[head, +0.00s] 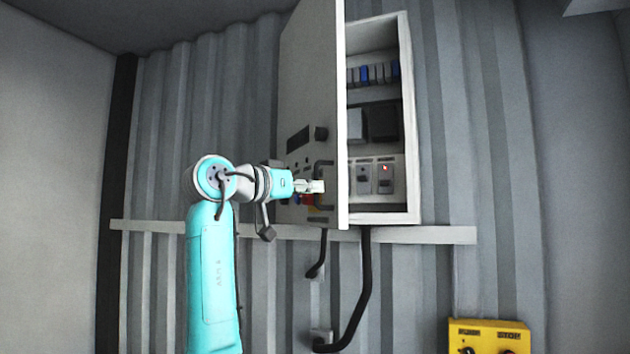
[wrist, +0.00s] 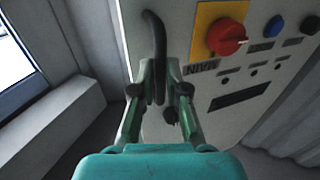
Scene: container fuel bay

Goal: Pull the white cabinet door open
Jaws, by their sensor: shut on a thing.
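The white cabinet door (head: 308,80) stands swung well open toward the left in the head view, and the inside of the white cabinet (head: 411,130) shows to its right. The door's front panel also shows in the wrist view (wrist: 183,20). A black bar handle (wrist: 154,35) is fixed near the door's edge. My gripper (head: 318,186) is shut on this handle; in the wrist view its fingers (wrist: 160,75) lie on both sides of the bar. The handle shows only partly behind the fingers in the head view.
A red rotary switch (wrist: 227,37) on a yellow plate and a blue button (wrist: 274,26) sit on the door beside the handle. Black cables (head: 364,290) hang below the cabinet. A yellow box (head: 490,328) stands at lower right. Corrugated wall is behind.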

